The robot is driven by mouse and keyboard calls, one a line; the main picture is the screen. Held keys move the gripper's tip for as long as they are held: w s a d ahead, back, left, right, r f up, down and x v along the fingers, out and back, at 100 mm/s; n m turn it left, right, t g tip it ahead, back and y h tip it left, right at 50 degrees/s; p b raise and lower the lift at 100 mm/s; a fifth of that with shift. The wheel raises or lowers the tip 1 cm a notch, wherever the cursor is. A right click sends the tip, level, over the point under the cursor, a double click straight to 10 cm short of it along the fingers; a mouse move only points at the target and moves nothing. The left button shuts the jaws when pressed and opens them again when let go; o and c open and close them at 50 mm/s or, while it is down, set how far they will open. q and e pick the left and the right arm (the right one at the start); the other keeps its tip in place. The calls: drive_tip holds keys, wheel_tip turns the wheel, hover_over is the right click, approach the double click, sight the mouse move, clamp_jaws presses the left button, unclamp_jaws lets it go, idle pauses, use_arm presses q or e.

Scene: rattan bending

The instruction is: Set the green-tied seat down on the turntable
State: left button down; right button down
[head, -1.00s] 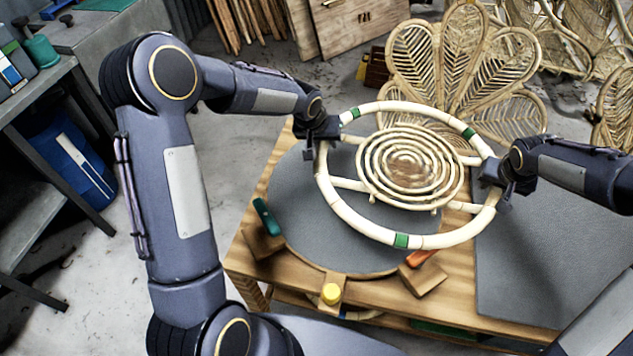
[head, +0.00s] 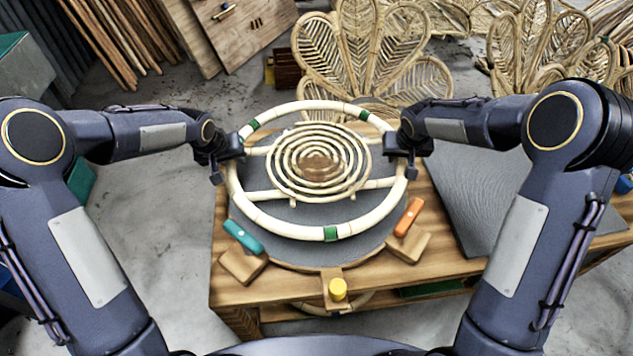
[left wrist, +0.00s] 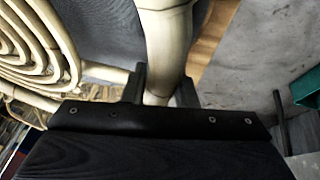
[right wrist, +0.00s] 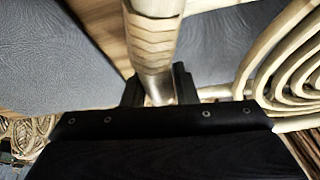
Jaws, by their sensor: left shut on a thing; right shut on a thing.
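The green-tied seat (head: 285,222) is a pale rattan ring with green ties and a coiled spiral centre. My left gripper (head: 222,153) is shut on its left rim, and my right gripper (head: 398,153) is shut on its right rim. The rim also shows between the fingers in the left wrist view (left wrist: 166,45) and the right wrist view (right wrist: 152,45). The grey round turntable (head: 300,253) lies under the seat on the wooden bench. The seat looks roughly level and centred over it. I cannot tell whether it touches the turntable.
A teal-handled clamp (head: 243,236) and an orange-handled clamp (head: 409,217) sit on wooden blocks at the turntable's front edge. A yellow knob (head: 338,289) is at front centre. A grey mat (head: 490,200) lies to the right. Petal-shaped rattan backs (head: 370,60) stand behind.

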use_arm(q)
drive_tip(key=shift+f, duration=0.1)
use_arm(e)
drive_tip(key=shift+f, duration=0.1)
